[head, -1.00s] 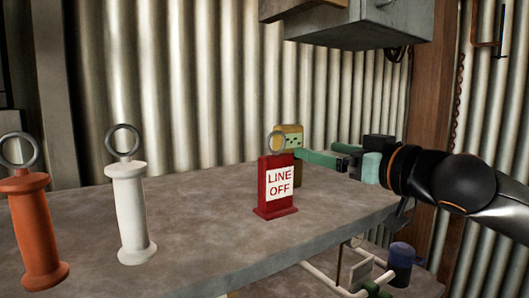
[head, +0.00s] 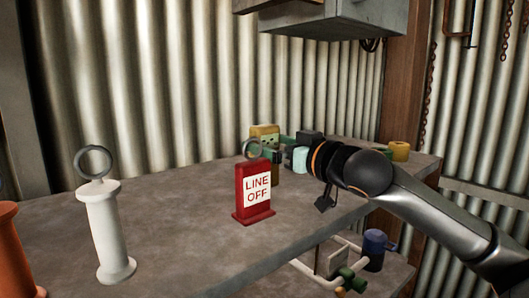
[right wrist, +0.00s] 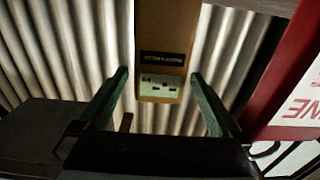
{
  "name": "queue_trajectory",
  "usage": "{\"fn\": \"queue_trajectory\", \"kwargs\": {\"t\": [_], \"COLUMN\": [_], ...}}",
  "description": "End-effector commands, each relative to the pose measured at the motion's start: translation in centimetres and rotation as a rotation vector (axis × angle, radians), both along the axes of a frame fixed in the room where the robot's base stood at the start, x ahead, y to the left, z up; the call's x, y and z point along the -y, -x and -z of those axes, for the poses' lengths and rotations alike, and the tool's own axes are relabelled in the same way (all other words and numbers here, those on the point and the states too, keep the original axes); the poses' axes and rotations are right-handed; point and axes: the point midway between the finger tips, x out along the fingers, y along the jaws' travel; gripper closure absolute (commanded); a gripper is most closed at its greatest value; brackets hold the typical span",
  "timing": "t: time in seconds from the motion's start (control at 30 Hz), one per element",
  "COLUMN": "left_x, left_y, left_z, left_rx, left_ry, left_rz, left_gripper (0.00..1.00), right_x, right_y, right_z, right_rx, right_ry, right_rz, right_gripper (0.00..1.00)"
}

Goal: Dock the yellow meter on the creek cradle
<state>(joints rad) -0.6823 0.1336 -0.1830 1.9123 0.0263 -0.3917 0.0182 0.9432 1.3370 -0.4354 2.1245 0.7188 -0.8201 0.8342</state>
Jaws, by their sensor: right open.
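The yellow meter (head: 264,132) stands upright on the grey bench at the back, partly hidden behind the red LINE OFF tag and my right gripper. It also shows in the right wrist view (right wrist: 167,40), with a pale face panel bearing dark slots. My right gripper (head: 283,141) is open beside the meter. In the right wrist view its two green fingers (right wrist: 160,76) spread to either side of the meter's panel end, with gaps on both sides. I cannot make out the creek cradle for certain. My left gripper is out of view.
The red LINE OFF tag (head: 254,192) stands close in front of the meter. A white ringed post (head: 107,232) and an orange one (head: 10,255) stand at left. A yellow cylinder (head: 400,151) is at the bench's right end. A grey box (head: 345,20) hangs above.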

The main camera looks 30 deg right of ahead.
Motion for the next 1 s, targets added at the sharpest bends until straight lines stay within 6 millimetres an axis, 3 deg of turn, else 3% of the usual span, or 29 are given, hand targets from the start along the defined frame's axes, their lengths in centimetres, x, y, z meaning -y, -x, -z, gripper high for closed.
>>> {"fn": "queue_trajectory", "kwargs": {"t": [0.4,0.7,1.0], "left_x": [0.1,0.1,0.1], "left_y": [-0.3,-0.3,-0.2], "left_z": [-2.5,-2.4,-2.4], "left_rx": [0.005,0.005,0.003], "left_ry": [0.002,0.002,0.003], "left_rz": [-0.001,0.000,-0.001], "left_gripper": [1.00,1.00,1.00], "right_x": [-0.4,-0.4,-0.4], "right_y": [-4.8,-5.2,-5.2], "right_z": [-0.2,0.0,0.0], "right_rx": [0.000,0.000,0.000], "right_ry": [-0.003,0.000,0.000], "right_rz": [-0.001,0.000,0.000], "right_gripper": [0.00,0.00,0.34]}}
